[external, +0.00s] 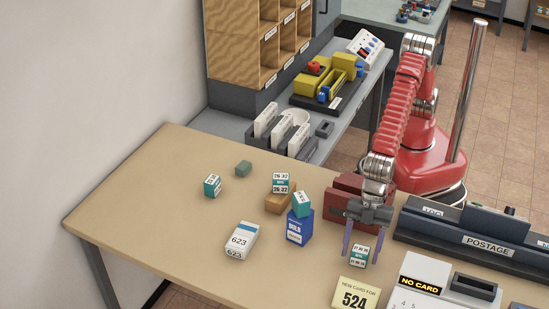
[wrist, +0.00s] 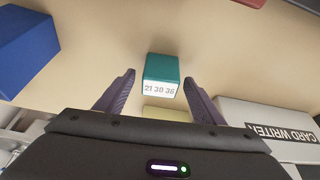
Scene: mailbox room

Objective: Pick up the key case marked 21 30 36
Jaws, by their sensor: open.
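The key case marked 21 30 36 (wrist: 161,76) is a small teal block with a white label, seen in the wrist view just beyond and between my fingertips. In the external view this case (external: 358,255) stands on the tan table, under my gripper. My gripper (external: 363,248) points down with its purple fingers apart. In the wrist view my gripper (wrist: 159,80) is open, with nothing held. I cannot tell exactly how far the fingertips are above the table.
A blue bulb box (external: 300,228) with a teal case (external: 302,204) on top stands left of my gripper. A yellow 524 card (external: 355,295) and the card writer (external: 425,285) are in front. A dark red box (external: 345,197) is behind. The table's left part has free room.

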